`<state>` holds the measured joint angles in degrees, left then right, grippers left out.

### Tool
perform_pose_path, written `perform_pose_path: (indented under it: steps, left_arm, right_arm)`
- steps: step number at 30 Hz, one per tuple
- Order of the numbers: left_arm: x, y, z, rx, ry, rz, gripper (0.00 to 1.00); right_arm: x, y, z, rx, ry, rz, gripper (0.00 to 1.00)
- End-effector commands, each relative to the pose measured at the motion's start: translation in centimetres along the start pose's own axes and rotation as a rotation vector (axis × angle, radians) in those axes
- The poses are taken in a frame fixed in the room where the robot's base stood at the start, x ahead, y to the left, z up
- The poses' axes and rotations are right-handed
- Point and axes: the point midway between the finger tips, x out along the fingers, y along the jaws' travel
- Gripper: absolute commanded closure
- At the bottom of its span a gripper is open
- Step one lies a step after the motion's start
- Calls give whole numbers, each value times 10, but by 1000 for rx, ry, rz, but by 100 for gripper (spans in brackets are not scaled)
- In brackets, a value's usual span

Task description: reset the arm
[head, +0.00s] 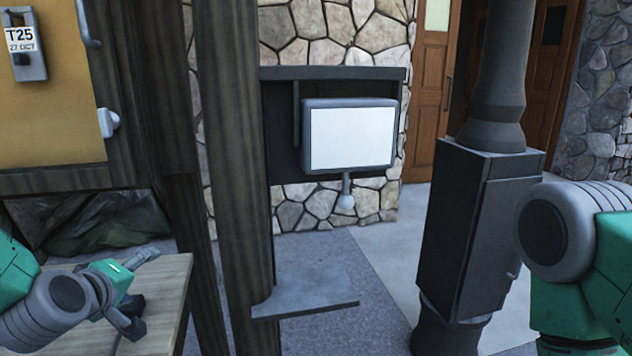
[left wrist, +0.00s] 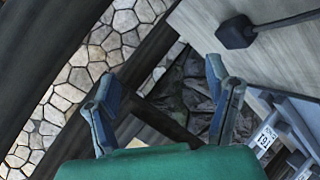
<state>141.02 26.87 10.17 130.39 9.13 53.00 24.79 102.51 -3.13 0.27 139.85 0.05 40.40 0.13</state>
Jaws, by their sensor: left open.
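My left gripper (head: 140,288) shows at the lower left in the head view, over the light wooden tabletop (head: 165,295). Its two fingers are spread apart. In the left wrist view the gripper (left wrist: 165,98) also shows open, with nothing between its fingers. Beyond them are a dark wooden beam, stone wall and dark crumpled material. My right arm shows at the right edge of the head view, but its gripper is out of frame.
A wooden post (head: 240,180) and a small grey shelf (head: 305,293) stand right of the table. A white-faced screen (head: 350,138) hangs behind. A dark metal pillar box (head: 465,235) stands near my right arm. In the left wrist view, a black block (left wrist: 237,32) with a rod is at the upper right.

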Motion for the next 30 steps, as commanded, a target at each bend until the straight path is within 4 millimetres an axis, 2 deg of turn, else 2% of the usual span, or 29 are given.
perform_pose_path:
  steps: [1,3,8,12,15,18,21,24,30]
  left_arm:
    - [2,-32,31,89,-63,-60,28]
    - [0,-72,67,210,-150,-128,28]
    - [-26,-166,143,475,-378,-272,28]
    - [-68,-244,198,695,-603,-372,28]
    - [-104,-290,226,825,-755,-422,28]
    - [-134,-322,244,921,-876,-451,28]
    - [-155,-340,252,978,-955,-466,28]
    - [-164,-348,256,1003,-990,-471,28]
    - [-164,-348,256,1003,-990,-471,28]
  right_arm:
    - [2,0,0,0,0,0,100]
    - [3,0,0,0,0,0,100]
    - [7,0,0,0,0,0,100]
    - [10,0,0,0,0,0,100]
    - [11,0,0,0,0,0,100]
    - [12,0,1,0,0,0,100]
    - [13,0,1,0,0,0,100]
    - [13,0,1,0,0,0,100]
    - [13,0,1,0,0,0,100]
